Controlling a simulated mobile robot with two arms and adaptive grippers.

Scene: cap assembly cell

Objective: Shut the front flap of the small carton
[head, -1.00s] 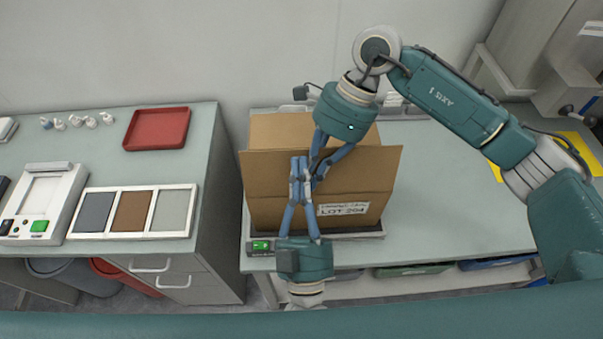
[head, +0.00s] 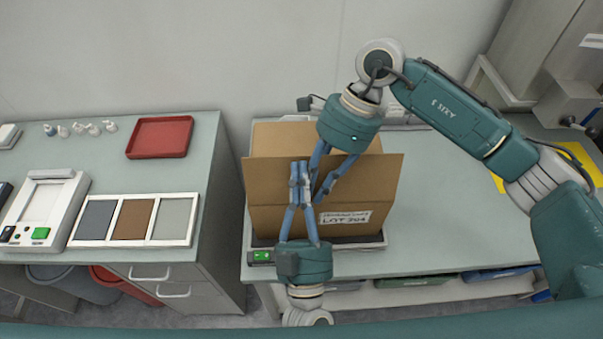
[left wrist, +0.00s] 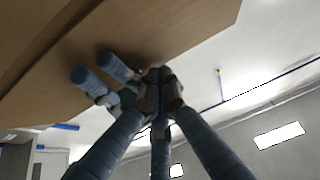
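The small carton (head: 275,222) is brown and labelled LOT 204. Its front flap (head: 375,180) stands up along the near side, unfolded. My left gripper (head: 300,168) reaches up from below in front of the flap, its fingers drawn together near the flap's upper part. In the left wrist view its fingers (left wrist: 160,78) meet beneath a brown carton panel (left wrist: 180,35). My right gripper (head: 316,195) points down from above with its fingers converging beside the left fingers. Nothing shows in either gripper. Contact with the flap cannot be told. The crossed fingers hide part of the flap.
Bench space right of the carton is clear. On the left bench are a red tray (head: 160,137), a three-panel frame (head: 134,220) and a device with a green button (head: 40,233).

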